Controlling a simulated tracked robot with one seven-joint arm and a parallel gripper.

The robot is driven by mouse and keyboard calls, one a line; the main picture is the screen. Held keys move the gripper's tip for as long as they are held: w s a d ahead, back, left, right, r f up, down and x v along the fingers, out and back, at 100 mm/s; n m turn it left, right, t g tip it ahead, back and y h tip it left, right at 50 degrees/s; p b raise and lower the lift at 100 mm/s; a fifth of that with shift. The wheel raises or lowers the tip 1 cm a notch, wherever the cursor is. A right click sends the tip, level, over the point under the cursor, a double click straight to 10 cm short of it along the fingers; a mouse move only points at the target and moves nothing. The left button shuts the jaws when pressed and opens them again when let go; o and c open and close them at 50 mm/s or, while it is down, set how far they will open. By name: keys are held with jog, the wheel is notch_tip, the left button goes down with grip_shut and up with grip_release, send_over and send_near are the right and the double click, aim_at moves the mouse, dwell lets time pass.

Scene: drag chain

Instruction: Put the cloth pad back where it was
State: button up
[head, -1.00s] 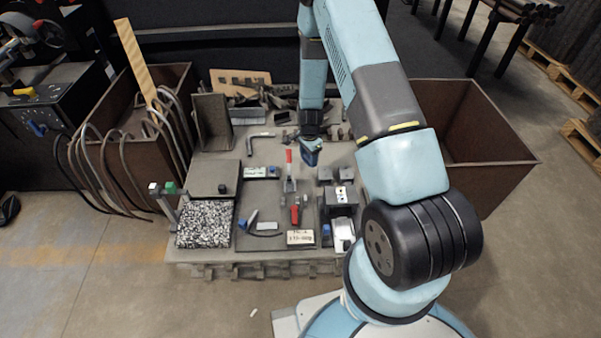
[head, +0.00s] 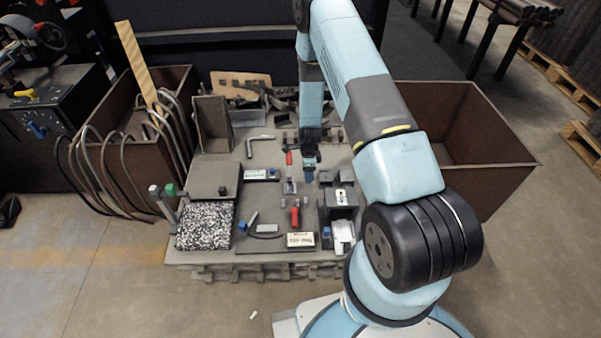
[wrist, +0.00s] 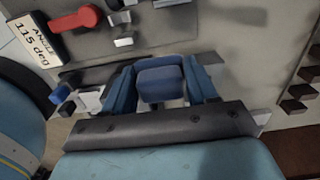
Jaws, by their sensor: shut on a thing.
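My gripper (head: 309,173) is over the middle of the work table (head: 235,160), just right of a red-handled lever (head: 289,159). In the wrist view my gripper (wrist: 162,88) has its two blue fingers on either side of a dark blue, soft-edged block that looks like the cloth pad (wrist: 160,78). It is shut on this pad. In the head view the pad is too small to tell from the fingers. The wrist view does not show clearly whether the pad touches the surface below.
A dark block with a white label (head: 341,197) and small grey blocks stand right of my gripper. A red handle (head: 294,213) and the angle sign (head: 300,240) are nearer the front. A speckled tray (head: 205,226) is at left. A brown bin (head: 470,130) stands right of the table.

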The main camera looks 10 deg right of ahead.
jog(key=w+f, duration=0.4)
jog(key=w, duration=0.4)
send_over(300, 173)
jog(key=s, duration=0.2)
jog(key=f, duration=0.4)
jog(key=shift+w, duration=0.2)
jog(key=shift+w+f, duration=0.65)
jog(key=shift+f, duration=1.5)
jog(key=shift+f, duration=0.4)
jog(key=o, duration=1.1)
jog(key=shift+r, duration=0.15)
